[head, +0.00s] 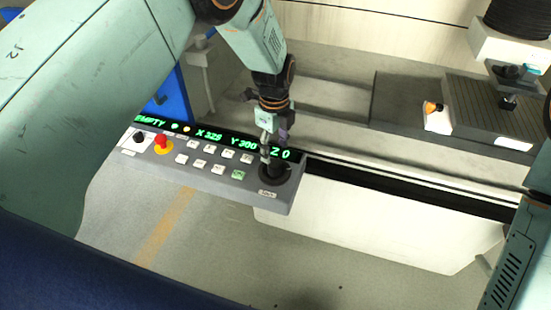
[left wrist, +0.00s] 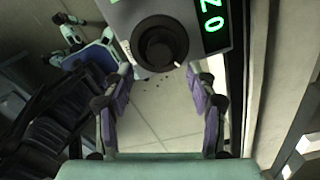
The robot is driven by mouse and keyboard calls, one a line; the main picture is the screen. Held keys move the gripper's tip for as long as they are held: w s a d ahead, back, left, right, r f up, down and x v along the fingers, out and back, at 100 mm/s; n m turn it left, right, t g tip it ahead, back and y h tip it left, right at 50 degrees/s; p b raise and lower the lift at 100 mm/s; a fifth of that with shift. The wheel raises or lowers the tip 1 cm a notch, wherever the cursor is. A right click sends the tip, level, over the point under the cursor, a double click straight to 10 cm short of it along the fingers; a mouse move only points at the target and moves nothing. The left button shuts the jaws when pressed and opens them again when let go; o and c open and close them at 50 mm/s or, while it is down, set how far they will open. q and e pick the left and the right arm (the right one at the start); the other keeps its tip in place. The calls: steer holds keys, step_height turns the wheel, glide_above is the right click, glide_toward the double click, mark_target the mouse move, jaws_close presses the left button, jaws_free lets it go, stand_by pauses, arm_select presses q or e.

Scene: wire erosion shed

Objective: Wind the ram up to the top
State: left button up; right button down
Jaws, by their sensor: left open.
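The control panel (head: 222,178) carries a dark round knob (head: 274,174) at its right end, with a small label below it. The green display (head: 215,138) reads EMPTY, X 329 or similar, Y 300 and Z 0. The machine's ram, a white head (head: 508,46) under black bellows, is at the upper right. My left gripper (head: 274,150) points down over the knob and partly covers it. In the left wrist view its open fingers (left wrist: 160,80) have nothing between them, and the knob (left wrist: 160,45) lies just beyond the tips. My right gripper is not in view.
A red emergency button (head: 163,142) and several white keys sit on the panel's left. A dark machine block (head: 415,95) stands below the ram. Open floor (head: 220,240) lies before the panel.

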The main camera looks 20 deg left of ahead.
mark_target(275, 163)
arm_select(q)
step_height(275, 163, down, 5)
steer(key=shift+f, duration=0.6)
steer(key=shift+s+a+r, duration=0.15)
steer(key=shift+s+r, duration=0.05)
steer(key=shift+w+d+f, duration=0.15)
steer(key=shift+w+d, duration=0.05)
steer(key=shift+w, duration=0.1)
steer(key=c, duration=0.6)
steer(key=shift+s+a, duration=0.1)
steer(key=c, duration=0.3)
steer(key=shift+c, duration=1.2)
